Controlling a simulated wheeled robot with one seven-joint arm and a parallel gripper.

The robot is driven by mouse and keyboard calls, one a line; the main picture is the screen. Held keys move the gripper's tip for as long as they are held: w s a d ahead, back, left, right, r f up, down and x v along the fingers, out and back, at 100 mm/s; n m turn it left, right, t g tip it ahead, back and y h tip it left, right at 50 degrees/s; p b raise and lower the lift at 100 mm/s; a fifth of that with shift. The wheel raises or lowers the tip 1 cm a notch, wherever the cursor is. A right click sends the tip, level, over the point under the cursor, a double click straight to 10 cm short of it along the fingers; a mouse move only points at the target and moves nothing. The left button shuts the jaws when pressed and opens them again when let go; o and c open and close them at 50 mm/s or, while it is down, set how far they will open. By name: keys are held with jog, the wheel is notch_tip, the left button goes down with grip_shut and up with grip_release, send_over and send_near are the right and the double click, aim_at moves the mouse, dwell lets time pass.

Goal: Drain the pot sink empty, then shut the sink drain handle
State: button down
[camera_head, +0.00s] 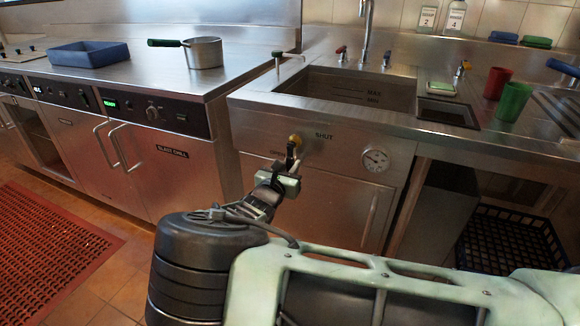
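The pot sink (398,97) is a steel basin in the counter at the centre, with MAX and MIN lines on its inner wall. Its floor is mostly hidden, so I cannot tell the water level. The drain handle (295,139) sits on the sink's front panel. Its yellow part shows just above my gripper, left of the SHUT label; another label, partly hidden, is lower left. My gripper (291,158) is right at the handle and covers its lower part. I cannot tell whether the fingers touch it or how far they are apart.
A round gauge (376,159) is right of the handle. A saucepan (204,52) and a blue tray (88,54) stand on the left counter. Red (497,83) and green (514,101) cups stand right of the sink. A dark crate (510,241) is under the right counter.

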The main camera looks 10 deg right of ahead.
aim_at(316, 145)
jog(key=shift+d+p, duration=0.1)
jog(key=shift+p, duration=0.25)
jog(key=n+p, duration=0.1)
jog(key=p, duration=0.1)
jog(key=s+d+n+p, duration=0.1)
jog(key=n+p, duration=0.1)
jog(key=d+r+n+p, duration=0.1)
jog(key=n+p, duration=0.1)
jog(key=shift+s, duration=0.35)
jog(key=n+p, duration=0.1)
jog(key=d+r+n+p, duration=0.1)
jog(key=n, duration=0.1)
jog(key=s+n+p, duration=0.1)
jog(key=n+p, duration=0.1)
jog(key=shift+d+r, duration=0.2)
jog(key=shift+d, duration=0.1)
jog(key=n+p, duration=0.1)
jog(key=r+n+p, duration=0.1)
jog(key=n, duration=0.1)
jog(key=d+r+n, duration=0.1)
jog(key=shift+s+p, duration=0.35)
jog(key=shift+p, duration=0.05)
jog(key=shift+s+r+n+p, duration=0.1)
jog(key=shift+r+n+p, duration=0.3)
jog(key=shift+n, duration=0.6)
jog(key=shift+r+n+p, duration=0.35)
jog(key=shift+n+p, duration=0.05)
jog(key=shift+n, duration=0.6)
